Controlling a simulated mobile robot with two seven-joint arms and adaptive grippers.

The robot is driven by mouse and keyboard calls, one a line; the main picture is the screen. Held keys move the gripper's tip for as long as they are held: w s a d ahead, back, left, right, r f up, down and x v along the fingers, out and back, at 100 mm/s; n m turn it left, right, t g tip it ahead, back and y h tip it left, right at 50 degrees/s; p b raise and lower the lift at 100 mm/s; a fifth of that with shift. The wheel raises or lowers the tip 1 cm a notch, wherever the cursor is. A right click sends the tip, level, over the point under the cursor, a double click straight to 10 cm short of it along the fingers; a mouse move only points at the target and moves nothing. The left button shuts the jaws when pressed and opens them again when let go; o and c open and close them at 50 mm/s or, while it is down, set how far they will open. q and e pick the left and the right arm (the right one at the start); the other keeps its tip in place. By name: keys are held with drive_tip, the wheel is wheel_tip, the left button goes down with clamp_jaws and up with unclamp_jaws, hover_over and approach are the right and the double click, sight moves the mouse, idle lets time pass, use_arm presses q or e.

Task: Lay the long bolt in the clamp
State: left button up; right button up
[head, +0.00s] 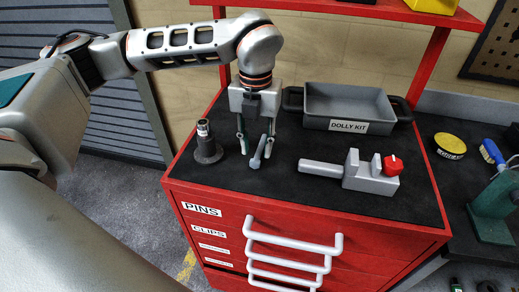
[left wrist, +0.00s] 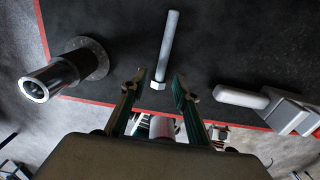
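The long bolt (head: 257,156) is grey with a hex head and lies on the black top of the red cabinet. In the left wrist view the bolt (left wrist: 168,45) points away, its head between my fingertips. My left gripper (head: 256,140) is open above it, pointing down. In the left wrist view the open fingers of the left gripper (left wrist: 159,76) stand apart, empty. The clamp (head: 371,182) is a grey block with an upright jaw, a red knob and a grey bar to its left. It shows partly in the left wrist view (left wrist: 288,112). My right gripper is out of view.
A dark flanged stand with a chrome top (head: 207,148) is left of the bolt. A grey tray marked DOLLY KIT (head: 348,126) stands behind. Red shelf posts (head: 427,70) rise at the back. The black top (head: 285,185) is clear between bolt and clamp.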

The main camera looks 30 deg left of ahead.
sight(257, 156)
use_arm(q)
drive_tip(key=shift+f, duration=1.45)
clamp_jaws()
drive_tip(key=shift+w+r, duration=0.1)
wheel_tip(257, 156, up, 20)
